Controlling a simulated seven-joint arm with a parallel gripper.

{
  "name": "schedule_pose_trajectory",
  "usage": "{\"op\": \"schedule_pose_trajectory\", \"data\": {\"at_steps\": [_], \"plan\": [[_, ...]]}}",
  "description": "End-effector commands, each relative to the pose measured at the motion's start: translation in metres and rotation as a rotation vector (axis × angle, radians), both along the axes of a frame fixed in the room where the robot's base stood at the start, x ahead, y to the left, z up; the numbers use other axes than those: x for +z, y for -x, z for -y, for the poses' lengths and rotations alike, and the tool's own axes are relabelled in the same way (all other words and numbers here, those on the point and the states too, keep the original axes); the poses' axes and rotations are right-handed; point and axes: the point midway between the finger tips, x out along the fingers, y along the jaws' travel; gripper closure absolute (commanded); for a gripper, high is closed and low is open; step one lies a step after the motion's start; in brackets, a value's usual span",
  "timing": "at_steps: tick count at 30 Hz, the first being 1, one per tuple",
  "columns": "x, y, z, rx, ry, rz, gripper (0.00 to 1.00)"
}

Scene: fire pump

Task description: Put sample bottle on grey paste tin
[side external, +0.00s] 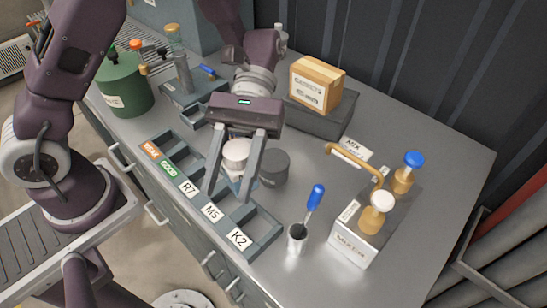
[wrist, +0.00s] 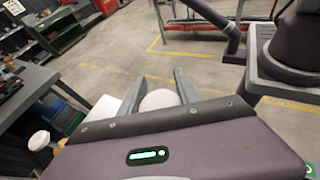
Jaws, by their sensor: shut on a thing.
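My gripper (side external: 229,190) is shut on the sample bottle (side external: 236,154), which has a pale round cap and a bluish-clear body. The bottle looks upright between the two fingers. Its pale cap also shows between the fingers in the wrist view (wrist: 160,99). The grey paste tin (side external: 274,168) is a dark, short cylinder on the bench, just right of the bottle and the right finger in the side view. The tin's left edge is close to or partly behind that finger. I cannot tell how high the bottle's base is above the bench.
A labelled compartment tray (side external: 254,226) runs along the front, below my gripper. A metal cup with a blue-handled tool (side external: 297,237) stands front right, near a block with brass fittings (side external: 352,240). A cardboard box (side external: 316,85) sits behind. A green can (side external: 124,86) is at left.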

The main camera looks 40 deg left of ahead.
Motion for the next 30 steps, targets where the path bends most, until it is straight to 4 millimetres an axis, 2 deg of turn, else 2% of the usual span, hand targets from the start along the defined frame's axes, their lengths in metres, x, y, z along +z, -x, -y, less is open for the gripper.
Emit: {"op": "schedule_pose_trajectory", "data": {"at_steps": [3, 6, 9, 13, 16, 21, 30], "plan": [[0.014, -0.043, 0.011, 0.342, 0.003, 0.002, 1.00], [0.023, -0.082, 0.010, 0.599, 0.003, 0.005, 1.00], [0.030, -0.114, 0.002, 0.802, 0.005, 0.007, 1.00], [0.036, -0.143, -0.011, 0.975, 0.006, 0.008, 1.00], [0.030, -0.153, -0.016, 1.033, 0.003, 0.004, 1.00], [-0.009, -0.154, -0.016, 1.039, 0.002, 0.003, 1.00], [-0.061, -0.153, -0.016, 1.037, 0.006, 0.008, 1.00]]}}
